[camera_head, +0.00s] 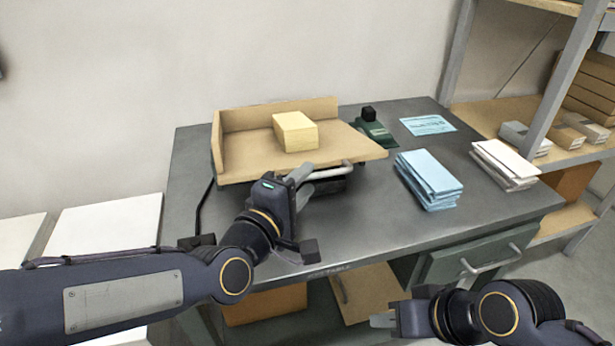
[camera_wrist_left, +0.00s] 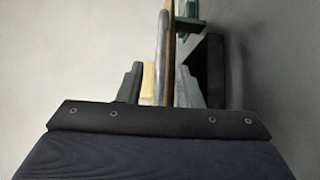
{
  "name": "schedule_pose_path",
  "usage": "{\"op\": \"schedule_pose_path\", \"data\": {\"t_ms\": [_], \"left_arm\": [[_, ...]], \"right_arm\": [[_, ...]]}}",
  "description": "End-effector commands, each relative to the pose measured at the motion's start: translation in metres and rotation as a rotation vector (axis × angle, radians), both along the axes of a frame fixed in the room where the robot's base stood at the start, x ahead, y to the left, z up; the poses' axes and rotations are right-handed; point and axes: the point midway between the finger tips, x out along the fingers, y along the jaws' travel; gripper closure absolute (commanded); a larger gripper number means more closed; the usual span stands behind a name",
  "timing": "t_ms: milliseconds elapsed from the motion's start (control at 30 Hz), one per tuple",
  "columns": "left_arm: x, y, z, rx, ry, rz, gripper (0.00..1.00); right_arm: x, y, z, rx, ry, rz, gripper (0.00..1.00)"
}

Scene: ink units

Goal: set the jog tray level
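The jog tray (camera_head: 245,158) is a tan wooden tray with raised walls at its back and left, on a dark base on the grey table. Its right side looks a little higher than its left. A pale yellow block (camera_head: 295,131) rests on it. A light metal handle (camera_head: 333,171) runs along its front edge. My left gripper (camera_head: 304,184) is at the handle's left end. In the left wrist view, its fingers (camera_wrist_left: 160,88) stand apart with the handle bar (camera_wrist_left: 163,55) between them, nearer the right finger. My right gripper (camera_head: 384,318) is low in front of the table, away from the tray.
A blue paper stack (camera_head: 430,180) and a white stack (camera_head: 504,163) lie right of the tray. A dark green device (camera_head: 375,131) and a blue sheet (camera_head: 428,125) lie behind. Shelving (camera_head: 560,160) stands at right. The table's front right is clear.

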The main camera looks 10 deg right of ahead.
Motion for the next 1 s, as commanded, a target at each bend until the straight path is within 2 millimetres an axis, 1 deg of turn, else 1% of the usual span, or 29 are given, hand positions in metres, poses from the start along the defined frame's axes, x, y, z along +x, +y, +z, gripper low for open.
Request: {"op": "schedule_pose_path", "data": {"t_ms": [33, 100, 200, 500, 533, 767, 1000], "left_arm": [[0.005, -0.006, -0.001, 0.000, 0.001, -0.001, 0.68], [0.012, -0.011, -0.001, 0.001, 0.001, -0.001, 0.68], [0.017, -0.016, -0.001, 0.001, 0.001, 0.000, 0.68], [0.020, -0.018, -0.001, 0.001, -0.001, 0.000, 0.68], [0.020, -0.018, -0.001, 0.001, -0.001, 0.000, 0.69], [0.020, -0.018, -0.001, 0.002, -0.001, 0.001, 0.99], [0.020, -0.018, -0.001, 0.002, -0.001, 0.001, 1.00]], "right_arm": [[0.000, 0.000, 0.000, 0.000, 0.000, 0.000, 0.68], [0.000, 0.000, 0.001, 0.000, 0.000, 0.000, 0.68], [0.000, 0.000, 0.001, 0.000, 0.000, 0.000, 0.68], [0.000, 0.000, 0.001, 0.000, 0.000, 0.000, 0.68], [0.000, 0.000, 0.001, 0.000, 0.000, 0.000, 0.68], [0.000, 0.000, 0.001, 0.000, 0.001, 0.000, 0.68], [0.000, 0.000, 0.001, 0.000, 0.001, 0.000, 0.68]]}}
